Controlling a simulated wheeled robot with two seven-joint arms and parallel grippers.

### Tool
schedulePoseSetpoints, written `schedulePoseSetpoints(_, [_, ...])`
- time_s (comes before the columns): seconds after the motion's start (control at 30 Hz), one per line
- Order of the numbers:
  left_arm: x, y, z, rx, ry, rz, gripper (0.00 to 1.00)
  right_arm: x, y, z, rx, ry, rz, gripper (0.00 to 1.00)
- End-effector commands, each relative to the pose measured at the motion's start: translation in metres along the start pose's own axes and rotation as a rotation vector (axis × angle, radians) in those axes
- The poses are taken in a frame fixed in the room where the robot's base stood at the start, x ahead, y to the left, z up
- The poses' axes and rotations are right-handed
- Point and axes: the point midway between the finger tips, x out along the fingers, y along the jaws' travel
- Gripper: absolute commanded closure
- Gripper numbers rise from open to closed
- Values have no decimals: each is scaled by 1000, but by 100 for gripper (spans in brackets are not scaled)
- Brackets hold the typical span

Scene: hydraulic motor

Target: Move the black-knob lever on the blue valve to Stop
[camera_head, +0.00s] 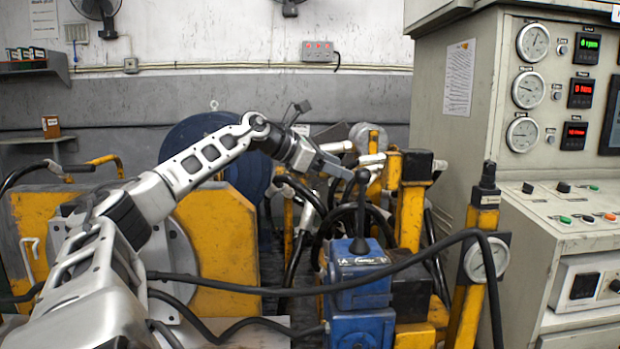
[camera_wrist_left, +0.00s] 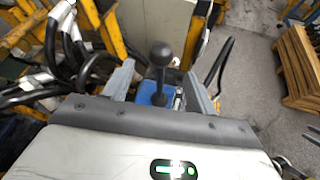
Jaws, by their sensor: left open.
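The blue valve (camera_head: 361,295) stands in the lower middle of the head view. Its lever (camera_head: 361,215) rises nearly upright from the top and ends in a round black knob (camera_head: 363,177). My left gripper (camera_head: 343,168) reaches in from the left at about knob height, with its tips close to the knob. In the left wrist view the gripper (camera_wrist_left: 160,85) is open, and the black knob (camera_wrist_left: 161,53) and lever show between its two grey fingers. The blue valve (camera_wrist_left: 152,94) lies partly hidden beyond the wrist body. I cannot tell whether a finger touches the lever.
A black hose (camera_head: 430,257) crosses in front of the valve. Yellow frame posts (camera_head: 411,215) and hoses crowd behind it. In the left wrist view a wooden pallet (camera_wrist_left: 302,70) lies on the floor.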

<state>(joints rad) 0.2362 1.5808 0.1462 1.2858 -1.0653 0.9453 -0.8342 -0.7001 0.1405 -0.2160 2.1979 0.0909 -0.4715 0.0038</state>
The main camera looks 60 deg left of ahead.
Motion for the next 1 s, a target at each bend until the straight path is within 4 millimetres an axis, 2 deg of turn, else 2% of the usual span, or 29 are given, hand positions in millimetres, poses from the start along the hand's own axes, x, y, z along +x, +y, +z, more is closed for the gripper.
schedulePoseSetpoints(0.03, [-1,-2,-7,3,1,1,42,6,1,9,5,8,-3,36])
schedulePoseSetpoints(0.13, [-7,-4,-6,4,1,-2,42,10,0,13,14,24,-10,36])
schedulePoseSetpoints(0.5, [-56,-1,0,3,-3,0,42,15,1,20,-6,59,-13,36])
schedulePoseSetpoints(0.67, [-63,-1,1,2,-1,-1,42,15,1,20,-8,61,-13,36])
schedulePoseSetpoints(1.0, [-63,-1,1,2,0,-2,42,14,0,19,-8,62,-14,36])
